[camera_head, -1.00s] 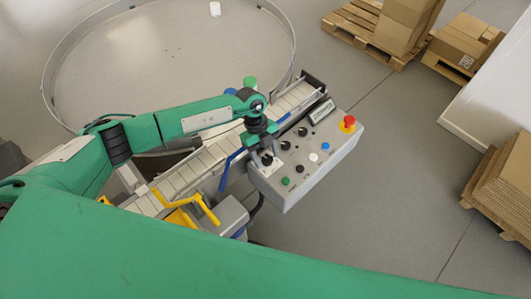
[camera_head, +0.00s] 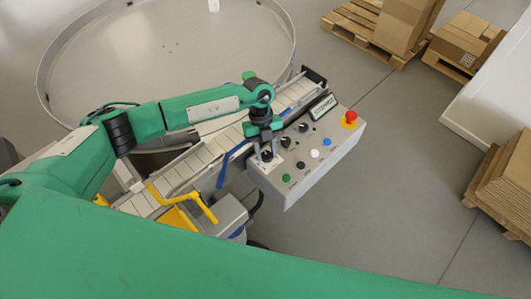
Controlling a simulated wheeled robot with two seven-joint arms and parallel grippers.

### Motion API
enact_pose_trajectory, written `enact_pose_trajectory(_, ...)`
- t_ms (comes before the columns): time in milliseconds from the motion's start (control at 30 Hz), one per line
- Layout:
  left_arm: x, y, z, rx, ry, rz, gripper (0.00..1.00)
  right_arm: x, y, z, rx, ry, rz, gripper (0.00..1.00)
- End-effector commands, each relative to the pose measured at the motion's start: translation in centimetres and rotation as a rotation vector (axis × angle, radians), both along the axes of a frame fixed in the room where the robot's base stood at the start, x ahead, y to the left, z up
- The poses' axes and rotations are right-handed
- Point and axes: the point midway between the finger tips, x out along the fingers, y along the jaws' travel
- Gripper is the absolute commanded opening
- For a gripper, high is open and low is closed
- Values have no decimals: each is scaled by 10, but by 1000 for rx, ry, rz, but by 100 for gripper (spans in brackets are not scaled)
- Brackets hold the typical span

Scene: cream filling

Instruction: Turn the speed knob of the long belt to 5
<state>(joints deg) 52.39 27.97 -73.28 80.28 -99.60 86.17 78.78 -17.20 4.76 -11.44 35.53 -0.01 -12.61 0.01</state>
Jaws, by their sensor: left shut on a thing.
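The grey control box (camera_head: 290,186) stands beside the long belt (camera_head: 196,166). Its sloped top carries three black knobs in a diagonal row, a small display (camera_head: 322,107), a red emergency button (camera_head: 350,117) and smaller green, black, white and blue buttons. My left gripper (camera_head: 267,153) points down at the left end of the panel. It is shut on the leftmost black knob (camera_head: 267,157), which it partly covers. The middle knob (camera_head: 285,142) and the far knob (camera_head: 303,127) are uncovered. The dial marks are too small to read. My right gripper does not show.
A large round table (camera_head: 160,50) with a raised rim lies behind the belt. Yellow (camera_head: 183,207) and blue (camera_head: 230,164) brackets stick out by the belt. Pallets with cardboard boxes (camera_head: 465,42) stand at the right. The floor right of the box is clear.

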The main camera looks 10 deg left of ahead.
Motion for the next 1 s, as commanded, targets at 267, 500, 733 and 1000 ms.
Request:
enact_pose_trajectory(267,2,-2,-3,0,-2,-208,11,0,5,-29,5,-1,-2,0)
enact_pose_trajectory(500,2,-3,-2,1,-3,-331,11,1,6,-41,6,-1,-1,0)
enact_pose_trajectory(733,2,-3,0,0,-2,-385,11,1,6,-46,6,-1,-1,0)
enact_pose_trajectory(1000,2,-3,0,0,-2,-394,11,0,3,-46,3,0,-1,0)
